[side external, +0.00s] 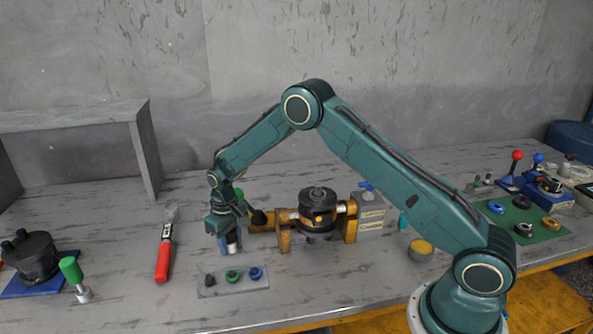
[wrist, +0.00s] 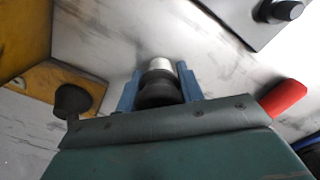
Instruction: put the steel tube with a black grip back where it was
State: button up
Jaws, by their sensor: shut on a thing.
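My gripper (side external: 230,243) is low over the table, left of the yellow clamp stand and behind the small plate with rings. In the wrist view my gripper (wrist: 160,88) has its two blue fingers shut on the steel tube with a black grip (wrist: 158,92). The black grip sits between the fingers, and the pale steel end (wrist: 160,65) points away from the wrist, toward the table. In the side view the fingers mostly hide the tube. I cannot tell whether its end touches the table.
A yellow stand (side external: 284,240) holds a dark motor (side external: 318,210) just right of my gripper. A small plate (side external: 250,284) carries several rings and caps in front. A red-handled tool (side external: 163,260) lies left. A green-handled tool (side external: 72,270) stands further left, near a motor on a blue mat (side external: 40,288).

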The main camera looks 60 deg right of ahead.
dwell(0.3)
jog(key=o, duration=1)
jog(key=shift+f, duration=0.15)
notch_tip(320, 180, up, 12)
jog(key=shift+r, duration=0.2)
dwell(0.4)
